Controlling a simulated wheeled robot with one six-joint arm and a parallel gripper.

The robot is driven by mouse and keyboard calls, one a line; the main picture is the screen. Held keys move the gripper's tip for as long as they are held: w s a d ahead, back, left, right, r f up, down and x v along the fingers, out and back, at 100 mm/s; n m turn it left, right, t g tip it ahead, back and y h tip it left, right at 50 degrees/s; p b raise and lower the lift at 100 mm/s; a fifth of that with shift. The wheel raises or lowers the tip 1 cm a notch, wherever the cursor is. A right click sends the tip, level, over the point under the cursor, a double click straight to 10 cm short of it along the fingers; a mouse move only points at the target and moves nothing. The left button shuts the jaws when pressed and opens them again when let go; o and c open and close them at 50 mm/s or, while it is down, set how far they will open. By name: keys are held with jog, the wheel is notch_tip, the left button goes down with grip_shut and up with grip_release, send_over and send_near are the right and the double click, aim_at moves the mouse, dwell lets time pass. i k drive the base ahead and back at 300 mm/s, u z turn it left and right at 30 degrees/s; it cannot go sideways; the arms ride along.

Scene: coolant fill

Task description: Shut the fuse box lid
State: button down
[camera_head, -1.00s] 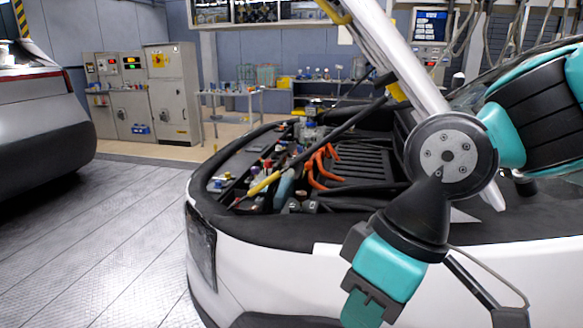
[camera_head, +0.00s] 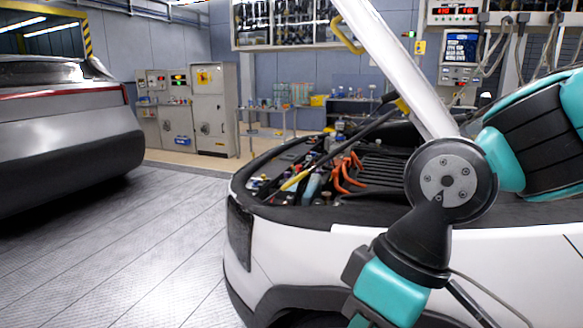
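The open engine bay (camera_head: 312,172) of a white car (camera_head: 330,262) is right of the middle, with orange cables and a yellow-tipped part inside. I cannot pick out the fuse box or its lid among the small crowded parts. My teal and black arm crosses the right side in front of the car and hides part of the bay. My gripper is below the picture's lower edge, so its fingers do not show.
The raised hood (camera_head: 395,65) stands above the bay. A grey car (camera_head: 65,125) is parked at the left. Grey cabinets (camera_head: 212,110) and a workbench (camera_head: 265,132) stand at the back. The floor (camera_head: 165,225) between the two cars is clear.

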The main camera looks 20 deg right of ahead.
aim_at(301, 188)
jog(key=u, duration=0.7)
jog(key=i, duration=0.95)
jog(key=u, duration=0.6)
jog(key=i, duration=1.8)
jog(key=z, duration=1.5)
jog(key=i, duration=0.7)
jog(key=z, duration=0.85)
